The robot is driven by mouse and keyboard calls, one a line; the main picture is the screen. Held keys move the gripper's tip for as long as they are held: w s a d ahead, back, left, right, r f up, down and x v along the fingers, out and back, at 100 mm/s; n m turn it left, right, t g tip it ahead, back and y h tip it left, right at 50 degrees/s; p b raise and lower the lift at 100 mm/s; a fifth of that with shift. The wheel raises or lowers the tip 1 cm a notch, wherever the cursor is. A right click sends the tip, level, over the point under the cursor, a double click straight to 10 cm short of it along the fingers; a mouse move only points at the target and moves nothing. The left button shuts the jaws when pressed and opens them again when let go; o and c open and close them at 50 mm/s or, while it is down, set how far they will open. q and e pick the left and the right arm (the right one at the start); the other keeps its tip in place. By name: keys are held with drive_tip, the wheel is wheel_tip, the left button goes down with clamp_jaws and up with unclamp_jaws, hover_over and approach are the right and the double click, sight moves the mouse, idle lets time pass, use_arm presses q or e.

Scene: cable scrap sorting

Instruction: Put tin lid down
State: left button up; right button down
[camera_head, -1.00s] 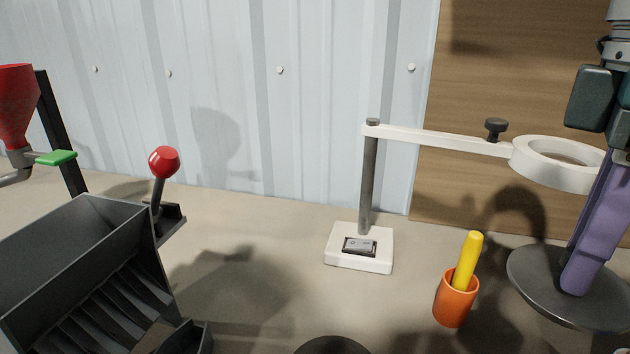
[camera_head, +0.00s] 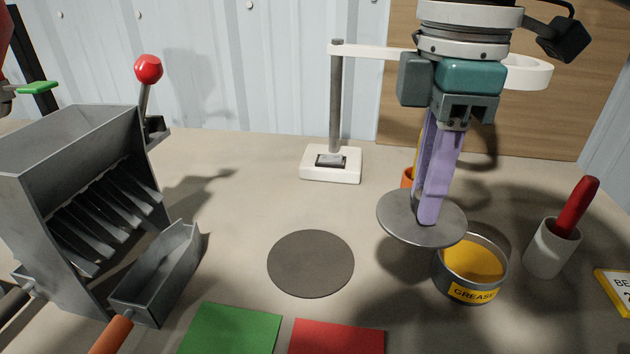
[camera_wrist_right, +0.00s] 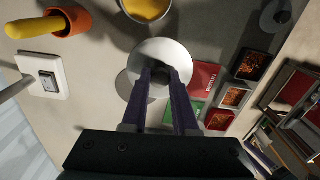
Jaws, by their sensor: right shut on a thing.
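The tin lid is a flat grey disc (camera_head: 400,220), held roughly level above the table. My right gripper (camera_head: 432,218) has its purple fingers shut on the lid's upper side, near its middle. The lid also shows in the right wrist view (camera_wrist_right: 160,53), at the fingertips (camera_wrist_right: 160,78). The open tin of yellow grease (camera_head: 470,275) stands just right of and below the lid in the head view, which overlaps its rim. A dark round mat (camera_head: 310,263) lies bare on the table left of the lid. My left gripper is not in view.
A white stand (camera_head: 332,172) with a ring arm is behind. A white cup (camera_head: 550,250) with a red-handled tool stands right. Green (camera_head: 230,330) and red (camera_head: 337,338) mats lie in front. A grey hopper with a tray (camera_head: 160,275) is at left.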

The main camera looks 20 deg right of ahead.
wheel_tip(320, 180, down, 12)
drive_tip(key=shift+f+b, duration=0.25)
drive_tip(key=shift+b, duration=0.75)
drive_tip(key=shift+f, duration=0.1)
drive_tip(key=c, duration=0.7)
unclamp_jaws()
